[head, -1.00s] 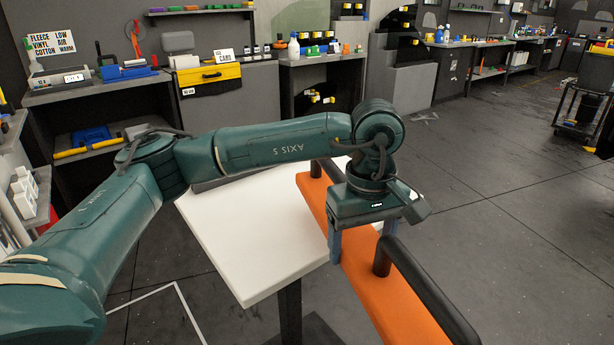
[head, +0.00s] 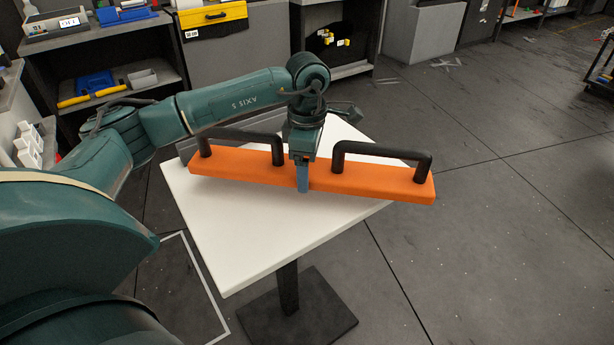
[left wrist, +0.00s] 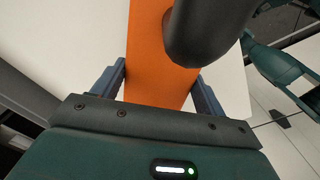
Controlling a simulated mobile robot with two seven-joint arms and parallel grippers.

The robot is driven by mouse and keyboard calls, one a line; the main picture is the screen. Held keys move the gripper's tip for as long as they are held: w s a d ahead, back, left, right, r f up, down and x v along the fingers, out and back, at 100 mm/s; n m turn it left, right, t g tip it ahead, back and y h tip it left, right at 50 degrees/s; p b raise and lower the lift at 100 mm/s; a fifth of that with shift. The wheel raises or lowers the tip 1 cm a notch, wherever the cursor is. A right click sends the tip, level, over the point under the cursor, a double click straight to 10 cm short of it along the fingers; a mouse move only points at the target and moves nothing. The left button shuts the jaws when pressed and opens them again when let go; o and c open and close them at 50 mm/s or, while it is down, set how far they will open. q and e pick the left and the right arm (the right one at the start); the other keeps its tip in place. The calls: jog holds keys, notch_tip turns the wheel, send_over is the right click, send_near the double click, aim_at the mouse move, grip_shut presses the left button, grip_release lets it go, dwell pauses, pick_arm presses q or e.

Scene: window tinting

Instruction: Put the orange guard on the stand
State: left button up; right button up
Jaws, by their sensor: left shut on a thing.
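The orange guard (head: 370,181) is a long orange bar with two black handles on top. My left gripper (head: 302,187) is shut on the middle of the bar, between the handles, with a finger down its near side. In the left wrist view, the bar (left wrist: 150,55) runs between the two fingers of the gripper (left wrist: 160,85). The stand (head: 245,235) has a white flat top on a dark post and square base. The guard lies across above the white top, its right end past the edge. I cannot tell whether it touches the top.
A dark shelf unit with blue and yellow items (head: 95,90) stands behind at the left. The grey floor (head: 500,250) to the right of the stand is open.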

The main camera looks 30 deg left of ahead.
pick_arm(q)
notch_tip(320, 180, down, 4)
jog(key=shift+r, duration=0.2)
jog(key=shift+w, duration=0.1)
jog(key=shift+f, duration=0.15)
jog(key=o, duration=1.4)
notch_tip(320, 180, up, 12)
jog(key=shift+r, duration=0.15)
